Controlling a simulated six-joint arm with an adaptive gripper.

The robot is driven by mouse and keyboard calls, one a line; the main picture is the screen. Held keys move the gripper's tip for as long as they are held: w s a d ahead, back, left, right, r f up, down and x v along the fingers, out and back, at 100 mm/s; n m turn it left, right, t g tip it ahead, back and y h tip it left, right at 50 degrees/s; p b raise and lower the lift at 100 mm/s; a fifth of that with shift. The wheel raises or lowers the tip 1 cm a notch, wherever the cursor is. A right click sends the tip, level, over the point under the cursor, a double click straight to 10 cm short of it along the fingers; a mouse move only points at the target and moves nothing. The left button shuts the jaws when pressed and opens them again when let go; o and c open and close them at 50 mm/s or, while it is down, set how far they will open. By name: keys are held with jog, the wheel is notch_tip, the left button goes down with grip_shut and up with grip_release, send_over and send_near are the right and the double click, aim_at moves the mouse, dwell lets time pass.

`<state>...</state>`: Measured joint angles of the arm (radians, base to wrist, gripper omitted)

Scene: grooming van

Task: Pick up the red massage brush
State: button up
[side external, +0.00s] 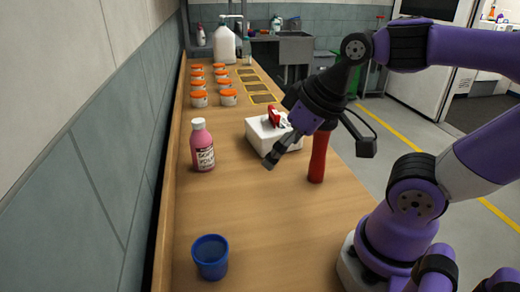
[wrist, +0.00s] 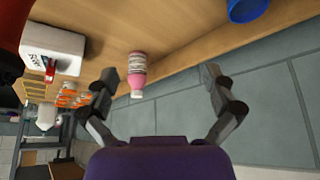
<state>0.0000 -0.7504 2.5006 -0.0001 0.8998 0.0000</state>
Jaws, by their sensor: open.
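A red upright cylindrical thing (side external: 318,158), likely the massage brush, stands on the wooden counter near its right edge. Its top is hidden behind my gripper. A large red shape (wrist: 10,35), probably the same thing, is cut off at the upper left of the wrist view. A smaller red piece (side external: 274,116) sits on a white box (side external: 262,137); its exact kind is unclear. My gripper (side external: 273,160) is open and empty above the counter, tilted down and left, beside the red cylinder. Its fingers (wrist: 160,78) are spread wide in the wrist view.
A pink bottle (side external: 202,147) stands left of my gripper, and a blue cup (side external: 210,257) stands at the near end. Several orange-lidded jars (side external: 228,98) and a white jug (side external: 224,46) are farther back. A wall borders the counter's left side. The counter's near middle is clear.

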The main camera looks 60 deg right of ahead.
jog(key=shift+o, duration=0.2)
dwell(0.4)
notch_tip(320, 180, up, 6)
jog(key=g, duration=0.6)
send_over(320, 149)
jog(key=w+d, duration=0.2)
jog(key=shift+s+a+r, duration=0.15)
jog(key=shift+s+a, duration=0.05)
jog(key=shift+s, duration=0.05)
notch_tip(320, 149, down, 4)
jog(key=shift+r, duration=0.15)
jog(key=f, duration=0.4)
jog(key=s+f, duration=0.1)
jog(key=f, duration=0.1)
jog(key=shift+f, duration=0.1)
jog(key=c, duration=1.3)
